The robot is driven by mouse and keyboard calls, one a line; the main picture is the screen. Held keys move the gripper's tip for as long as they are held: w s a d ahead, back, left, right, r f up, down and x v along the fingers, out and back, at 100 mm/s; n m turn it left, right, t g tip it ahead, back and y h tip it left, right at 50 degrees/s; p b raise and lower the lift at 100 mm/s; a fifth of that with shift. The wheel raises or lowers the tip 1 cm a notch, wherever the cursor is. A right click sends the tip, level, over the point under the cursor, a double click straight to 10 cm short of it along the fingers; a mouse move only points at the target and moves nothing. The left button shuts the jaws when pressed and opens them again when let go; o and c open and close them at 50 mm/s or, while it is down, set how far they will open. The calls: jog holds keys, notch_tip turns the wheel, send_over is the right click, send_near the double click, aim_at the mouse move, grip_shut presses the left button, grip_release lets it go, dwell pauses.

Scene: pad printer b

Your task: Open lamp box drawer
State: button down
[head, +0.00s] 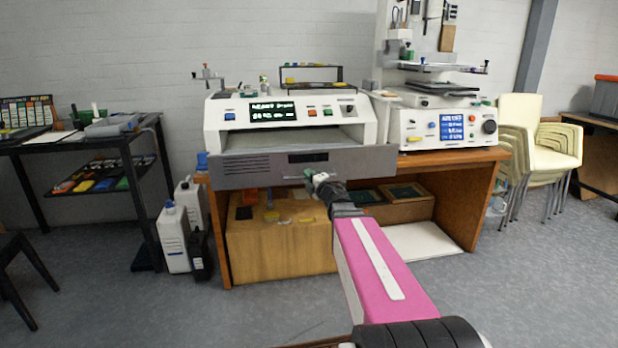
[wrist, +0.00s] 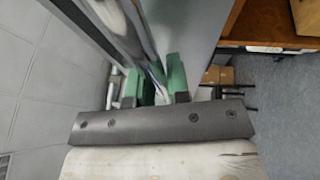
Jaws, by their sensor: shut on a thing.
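The lamp box (head: 220,115) is a white machine with a green display, standing on the wooden table. Its drawer has a wide grey front (head: 250,168) with vent slots at the left and a dark slot in the middle. The front stands forward of the box and a pale interior shows above it, so the drawer looks partly out. My gripper (head: 315,178) is at the lower middle of this front. In the wrist view, its green fingers (wrist: 159,88) are closed at the grey drawer front (wrist: 190,35); the exact gripped part is hidden between them.
A white machine with a blue screen (head: 417,131) stands to the right on the table (head: 478,205). Below are a wooden cabinet (head: 280,250) and a box (head: 405,210). White bottles (head: 173,240) stand at the left, stacked chairs (head: 545,150) at the right.

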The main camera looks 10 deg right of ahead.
jog(key=c, duration=1.1)
grip_release()
jog(key=v, duration=1)
jog(key=shift+s, duration=0.35)
jog(key=shift+d+f, duration=0.15)
jog(key=shift+d, duration=0.05)
